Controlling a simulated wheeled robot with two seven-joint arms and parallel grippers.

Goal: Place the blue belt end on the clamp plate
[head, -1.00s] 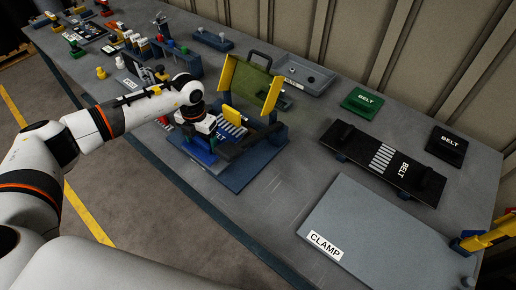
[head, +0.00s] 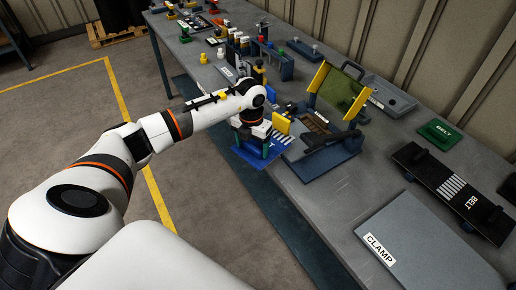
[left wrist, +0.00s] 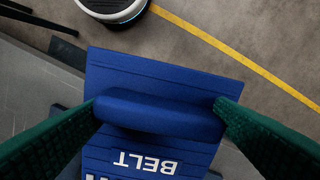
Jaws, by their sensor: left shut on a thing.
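The blue belt end (head: 262,163) hangs in my left gripper (head: 254,142) at the table's front edge, left of the press. In the left wrist view, the green fingers (left wrist: 160,112) close on both ends of the raised bar of the blue belt end (left wrist: 165,78). Its white BELT lettering reads upside down there, and floor shows beyond it. The grey clamp plate (head: 425,245), with a white CLAMP label, lies bare at the lower right of the head view, well apart from the belt. My right gripper is not in view.
Several small items crowd the table's far end.

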